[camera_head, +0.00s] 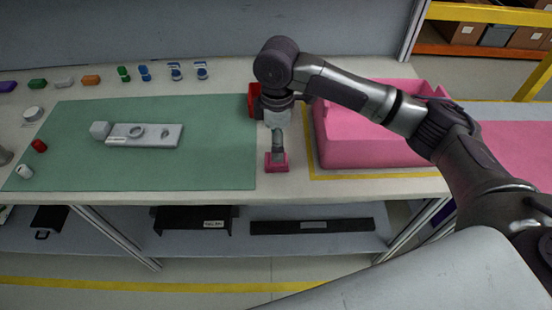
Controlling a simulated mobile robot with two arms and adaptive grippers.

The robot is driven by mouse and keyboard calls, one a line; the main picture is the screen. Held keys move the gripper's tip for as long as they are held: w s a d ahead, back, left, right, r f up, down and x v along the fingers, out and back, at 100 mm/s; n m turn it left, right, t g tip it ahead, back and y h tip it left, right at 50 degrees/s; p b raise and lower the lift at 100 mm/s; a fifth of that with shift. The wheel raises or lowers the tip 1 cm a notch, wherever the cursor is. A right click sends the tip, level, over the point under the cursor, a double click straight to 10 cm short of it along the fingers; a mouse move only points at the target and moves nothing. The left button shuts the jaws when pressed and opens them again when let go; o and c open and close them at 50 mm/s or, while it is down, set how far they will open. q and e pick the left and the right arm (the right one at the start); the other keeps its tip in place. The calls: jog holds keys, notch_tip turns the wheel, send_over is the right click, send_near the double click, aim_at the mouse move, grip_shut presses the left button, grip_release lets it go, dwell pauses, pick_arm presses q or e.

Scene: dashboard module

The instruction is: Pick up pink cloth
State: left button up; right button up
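The pink cloth (276,167) shows as a small folded pink square near the front edge of the table, just right of the green mat. My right gripper (278,153) points down directly over it, with the fingertips at or very close to its top. The fingers look narrow from here, and I cannot tell whether they are open or closed on the cloth. My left gripper is not in view.
A large pink bin (372,148) stands right of the gripper inside yellow tape. A red container (254,100) is just behind the gripper. A grey fixture (152,136) lies on the green mat (210,165), otherwise largely clear. Several coloured parts line the back.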

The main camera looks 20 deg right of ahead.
aim_at(269, 167)
jog(key=f, duration=0.3)
jog(key=shift+w, duration=0.3)
jog(key=shift+w+f, duration=0.1)
jog(key=shift+f, duration=0.8)
jog(key=f, duration=0.2)
jog(key=f+p, duration=0.1)
jog(key=shift+w+d+f, duration=0.15)
jog(key=shift+w+f, duration=0.1)
jog(key=shift+f, duration=0.2)
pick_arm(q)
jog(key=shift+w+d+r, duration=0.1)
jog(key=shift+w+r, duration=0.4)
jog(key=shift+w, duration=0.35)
pick_arm(e)
jog(key=c, duration=1.2)
